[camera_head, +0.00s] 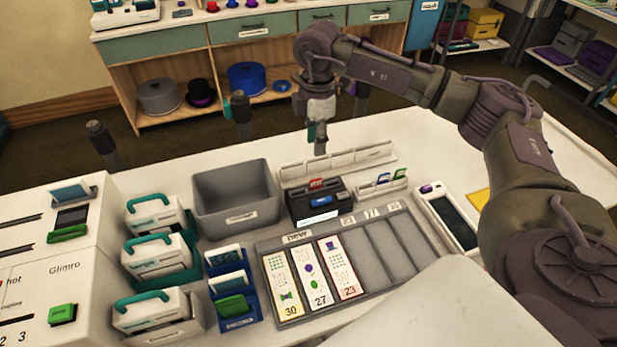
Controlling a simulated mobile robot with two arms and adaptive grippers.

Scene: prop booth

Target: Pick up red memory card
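A small red card (317,183) stands at the back edge of a black card holder (312,208) in the middle of the table. A blue card (321,201) sits at the front of the same holder. My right gripper (320,148) points down above and behind the red card, apart from it. Its fingers look narrow from this side, so whether they are open or shut is unclear. I see nothing held between them. My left gripper is out of view.
A grey bin (236,222) stands left of the holder, and a sorting tray (403,287) with picture cards lies in front. A white rack (338,163) is behind. A phone-like device (448,218) lies right. Teal-handled cases (160,308) and a white machine (95,268) fill the left.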

